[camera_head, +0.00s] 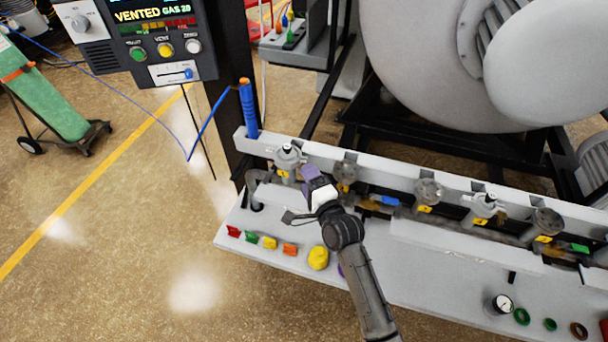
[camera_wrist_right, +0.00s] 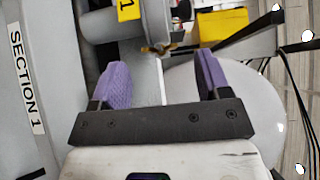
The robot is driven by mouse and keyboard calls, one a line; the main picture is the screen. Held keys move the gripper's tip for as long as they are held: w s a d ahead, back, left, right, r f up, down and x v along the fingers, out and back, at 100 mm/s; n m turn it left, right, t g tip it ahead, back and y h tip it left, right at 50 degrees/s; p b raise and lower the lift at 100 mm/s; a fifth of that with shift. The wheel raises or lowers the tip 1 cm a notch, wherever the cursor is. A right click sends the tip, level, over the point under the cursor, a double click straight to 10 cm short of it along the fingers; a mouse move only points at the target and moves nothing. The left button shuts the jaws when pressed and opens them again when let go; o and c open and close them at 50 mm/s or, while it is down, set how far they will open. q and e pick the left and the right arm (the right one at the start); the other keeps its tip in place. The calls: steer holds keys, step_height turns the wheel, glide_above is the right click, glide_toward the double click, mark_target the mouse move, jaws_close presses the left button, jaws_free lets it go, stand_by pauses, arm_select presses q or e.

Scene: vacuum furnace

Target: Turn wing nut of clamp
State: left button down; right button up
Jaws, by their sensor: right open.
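Several grey clamps with knobs on top sit in a row along the grey manifold rail; the leftmost clamp (camera_head: 287,157) has a light metal top with a small upright piece that may be its wing nut. Another similar light clamp (camera_head: 485,205) stands further right. My right gripper (camera_head: 310,173), with purple finger pads, is just right of the leftmost clamp and appears apart from it. In the right wrist view its two purple fingers (camera_wrist_right: 163,75) are spread with nothing held between them. A grey fitting with a yellow "1" tag (camera_wrist_right: 127,9) shows beyond the fingers. My left gripper is not in view.
A pale shelf (camera_head: 380,262) in front carries coloured tags, a yellow knob (camera_head: 318,257), a gauge (camera_head: 502,303) and rings. A control panel (camera_head: 150,40) and furnace vessel (camera_head: 430,60) stand behind.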

steer(key=shift+x, duration=1.5)
steer(key=shift+c, duration=0.5)
steer(key=c, duration=0.8)
steer(key=n+g+h+p, duration=0.1)
steer(key=p, duration=0.5)
steer(key=n+g+h+p, duration=0.1)
steer(key=n+g+p, duration=0.1)
steer(key=p, duration=0.5)
steer(key=shift+a+r+h, duration=0.1)
steer(key=shift+r+h, duration=0.2)
steer(key=shift+c, duration=0.2)
